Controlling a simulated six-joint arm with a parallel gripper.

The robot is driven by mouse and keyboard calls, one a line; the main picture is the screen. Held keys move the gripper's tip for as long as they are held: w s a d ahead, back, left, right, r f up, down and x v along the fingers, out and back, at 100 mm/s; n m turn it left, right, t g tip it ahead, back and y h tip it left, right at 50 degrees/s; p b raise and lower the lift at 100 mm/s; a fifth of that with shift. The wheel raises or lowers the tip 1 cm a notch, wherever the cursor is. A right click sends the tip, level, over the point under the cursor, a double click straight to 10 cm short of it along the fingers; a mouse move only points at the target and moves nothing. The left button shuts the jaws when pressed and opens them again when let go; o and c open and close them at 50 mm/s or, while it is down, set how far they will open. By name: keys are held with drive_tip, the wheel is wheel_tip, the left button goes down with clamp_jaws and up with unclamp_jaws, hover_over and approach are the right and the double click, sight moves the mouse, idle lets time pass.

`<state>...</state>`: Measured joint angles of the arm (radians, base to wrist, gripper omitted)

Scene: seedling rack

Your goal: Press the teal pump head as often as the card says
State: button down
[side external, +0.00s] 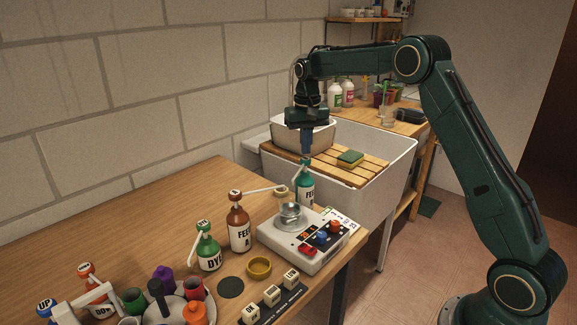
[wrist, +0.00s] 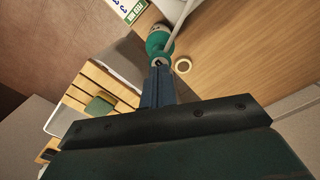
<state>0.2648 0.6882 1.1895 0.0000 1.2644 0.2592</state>
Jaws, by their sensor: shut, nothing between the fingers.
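The teal pump bottle (side external: 306,191) stands upright at the far end of the wooden table, behind the scale-like device. In the wrist view the teal bottle (wrist: 158,42) shows just beyond my fingertips, with its pale spout pointing up and right. My gripper (side external: 305,157) points straight down over its pump head, fingers shut and empty. My fingertips also show in the wrist view (wrist: 158,70). They are at or just above the head; I cannot tell if they touch.
A brown pump bottle (side external: 239,225) and a green one (side external: 208,248) stand to the left. The grey device (side external: 291,254) with a metal dish and colored buttons stands in front. A sink (side external: 392,165) with a slatted board (side external: 322,169) and sponge (side external: 350,158) lies behind.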

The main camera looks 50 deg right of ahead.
sight(306, 158)
drive_tip(key=shift+f, duration=1.55)
drive_tip(key=shift+r, duration=1.55)
drive_tip(key=shift+f, duration=1.5)
drive_tip(key=shift+r, duration=0.1)
idle(0.3)
drive_tip(key=shift+r, duration=1.4)
